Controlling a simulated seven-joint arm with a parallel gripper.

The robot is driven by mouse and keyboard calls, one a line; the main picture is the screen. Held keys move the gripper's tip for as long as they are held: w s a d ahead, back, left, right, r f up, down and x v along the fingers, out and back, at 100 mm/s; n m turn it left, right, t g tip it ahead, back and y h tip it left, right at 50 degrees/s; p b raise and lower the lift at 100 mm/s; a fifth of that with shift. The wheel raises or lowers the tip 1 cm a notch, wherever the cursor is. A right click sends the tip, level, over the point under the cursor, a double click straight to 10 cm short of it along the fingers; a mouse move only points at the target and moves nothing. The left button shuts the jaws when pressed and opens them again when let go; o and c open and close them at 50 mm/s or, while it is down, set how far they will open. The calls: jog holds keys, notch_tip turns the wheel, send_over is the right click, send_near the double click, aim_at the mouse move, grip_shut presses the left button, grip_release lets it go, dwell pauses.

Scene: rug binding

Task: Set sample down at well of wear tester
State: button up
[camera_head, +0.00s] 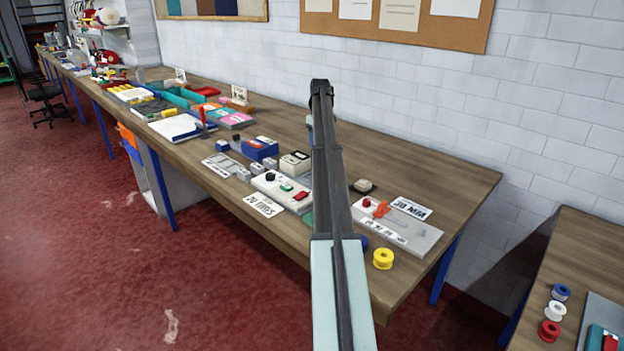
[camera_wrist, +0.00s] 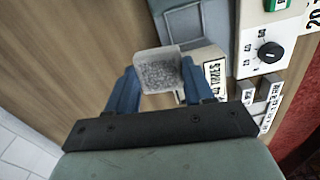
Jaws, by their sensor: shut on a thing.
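The sample, a small pale square piece with a speckled grey face (camera_wrist: 159,74), sits between the blue fingers of my gripper (camera_wrist: 158,84) in the wrist view. The gripper is shut on it. What looks like the wear tester (camera_head: 283,190) is a white unit with a black knob, red and green parts and a "20 TIMES" card, on the bench. Its dial panel (camera_wrist: 264,50) shows at the right in the wrist view. A grey square surface (camera_wrist: 184,24), possibly the well, lies beyond the sample. In the head view my arm hides the gripper and sample.
A cream box (camera_head: 295,162) and a blue box (camera_head: 261,149) stand left of my arm. A grey plate with a "30 MIN" card (camera_head: 411,209) and a yellow spool (camera_head: 383,259) are at the right. Bare wood lies at the back right.

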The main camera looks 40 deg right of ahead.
jog(key=a+n, duration=0.1)
jog(key=a, duration=0.4)
jog(key=shift+s+f, duration=0.15)
jog(key=shift+f, duration=1.5)
jog(key=shift+s+f, duration=0.15)
jog(key=shift+f, duration=1.55)
jog(key=shift+s+f, duration=0.15)
jog(key=shift+f, duration=1.5)
jog(key=shift+f, duration=0.15)
jog(key=o, duration=1.1)
notch_tip(320, 180, up, 12)
jog(key=shift+r, duration=0.15)
